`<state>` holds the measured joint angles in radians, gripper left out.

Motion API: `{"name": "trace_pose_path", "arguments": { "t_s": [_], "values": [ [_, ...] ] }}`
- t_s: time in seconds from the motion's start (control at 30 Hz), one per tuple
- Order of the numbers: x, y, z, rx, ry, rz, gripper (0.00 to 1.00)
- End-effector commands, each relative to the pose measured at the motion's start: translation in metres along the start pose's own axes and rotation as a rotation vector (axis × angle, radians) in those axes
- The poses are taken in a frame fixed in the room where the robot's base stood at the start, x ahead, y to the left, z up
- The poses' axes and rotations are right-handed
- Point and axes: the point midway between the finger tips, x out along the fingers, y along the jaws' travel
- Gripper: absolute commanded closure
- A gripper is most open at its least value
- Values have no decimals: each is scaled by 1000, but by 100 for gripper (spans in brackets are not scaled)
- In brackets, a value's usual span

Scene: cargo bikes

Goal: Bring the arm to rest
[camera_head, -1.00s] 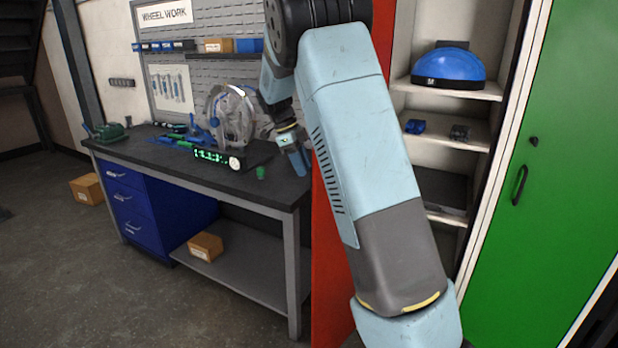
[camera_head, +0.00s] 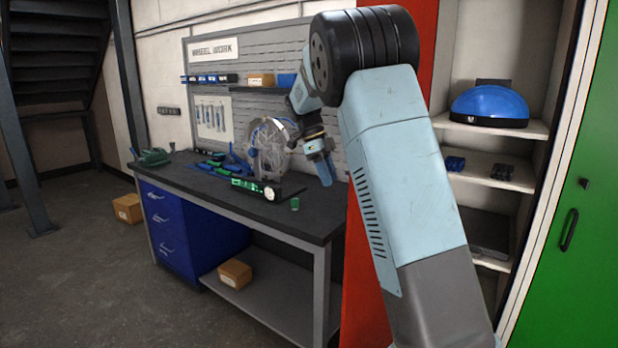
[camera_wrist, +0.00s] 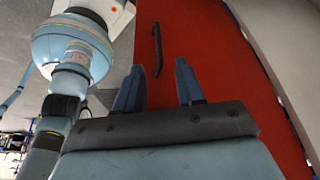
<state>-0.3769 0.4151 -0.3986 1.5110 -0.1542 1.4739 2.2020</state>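My arm rises from the lower right of the head view and bends over at a black joint. My gripper (camera_head: 326,168) hangs from its end, pointing down, in front of the grey pegboard at the right end of the workbench (camera_head: 330,222). In the wrist view my gripper (camera_wrist: 158,85) has its two blue fingers apart with nothing between them. Beyond them is a red door panel (camera_wrist: 205,60) with a dark handle (camera_wrist: 156,50). From the head view alone I cannot tell how close the gripper is to the bench top.
A clear disc-like wheel device (camera_head: 268,150), a display with green digits (camera_head: 262,188) and a small green cup (camera_head: 295,203) stand on the bench near the gripper.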

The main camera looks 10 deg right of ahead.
Motion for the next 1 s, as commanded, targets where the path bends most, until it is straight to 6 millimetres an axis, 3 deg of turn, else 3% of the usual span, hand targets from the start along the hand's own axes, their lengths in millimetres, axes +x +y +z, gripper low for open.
{"name": "trace_pose_path", "arguments": {
  "t_s": [0.17,0.47,1.0],
  "values": [
    [5,26,-13,-167,-68,7,62],
    [8,96,-43,-597,-203,-72,62],
    [4,192,-134,-1222,-278,-400,62]
  ]
}}
